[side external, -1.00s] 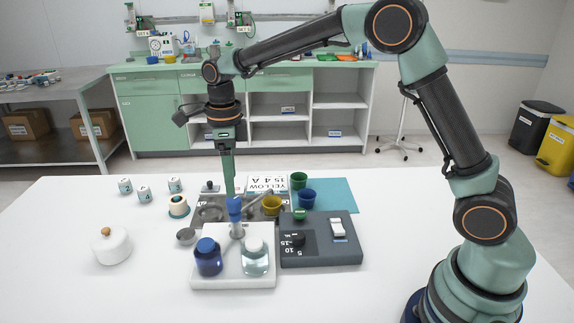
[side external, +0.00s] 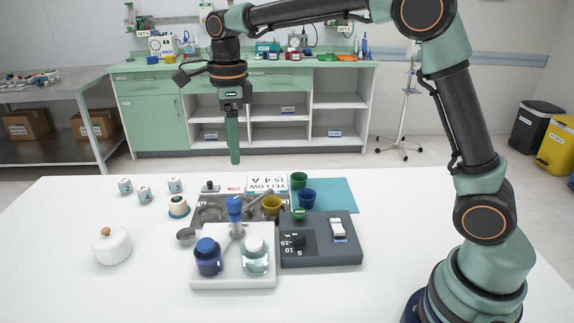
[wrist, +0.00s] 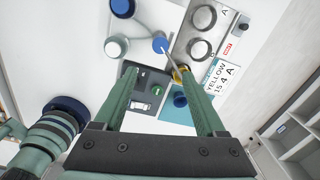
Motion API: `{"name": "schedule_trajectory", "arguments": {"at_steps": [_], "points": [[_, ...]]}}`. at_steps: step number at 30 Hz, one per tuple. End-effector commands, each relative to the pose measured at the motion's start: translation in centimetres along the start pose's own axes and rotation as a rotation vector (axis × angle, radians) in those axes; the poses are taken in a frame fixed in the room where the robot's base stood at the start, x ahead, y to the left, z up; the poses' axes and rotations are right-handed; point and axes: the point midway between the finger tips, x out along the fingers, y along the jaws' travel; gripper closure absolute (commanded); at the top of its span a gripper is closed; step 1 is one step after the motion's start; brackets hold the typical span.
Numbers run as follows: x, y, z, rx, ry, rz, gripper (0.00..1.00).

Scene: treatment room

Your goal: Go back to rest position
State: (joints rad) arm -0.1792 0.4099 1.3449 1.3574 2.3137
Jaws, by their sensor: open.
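My gripper (side external: 234,150) hangs pointing down, well above the back of the white table (side external: 60,225) in the side view. In the wrist view my gripper (wrist: 168,72) shows two green fingers spread wide apart with nothing held between them. Below it are a white tray (side external: 232,281) with a blue-capped bottle (side external: 208,258) and a clear bottle with a white cap (side external: 255,258), and a dark grey device (side external: 320,252). The fingers touch nothing.
A white lidded pot (side external: 112,247) and several small labelled jars stand at left. The table's front left is clear.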

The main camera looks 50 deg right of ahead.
Motion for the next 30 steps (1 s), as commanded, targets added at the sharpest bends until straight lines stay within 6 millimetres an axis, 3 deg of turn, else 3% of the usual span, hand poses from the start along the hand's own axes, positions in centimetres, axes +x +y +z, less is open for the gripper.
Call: {"name": "schedule_trajectory", "arguments": {"at_steps": [6,14,24,30], "points": [[-2.9,1.7,-3.9,-0.425,-0.046,-0.089,0.27],[-4.3,4.5,-8.6,-0.981,-0.035,-0.23,0.27],[-3.1,8.6,-14.2,-1.687,0.114,-0.413,0.27],[-1.7,10.2,-16.1,-1.98,0.228,-0.475,0.27]]}}
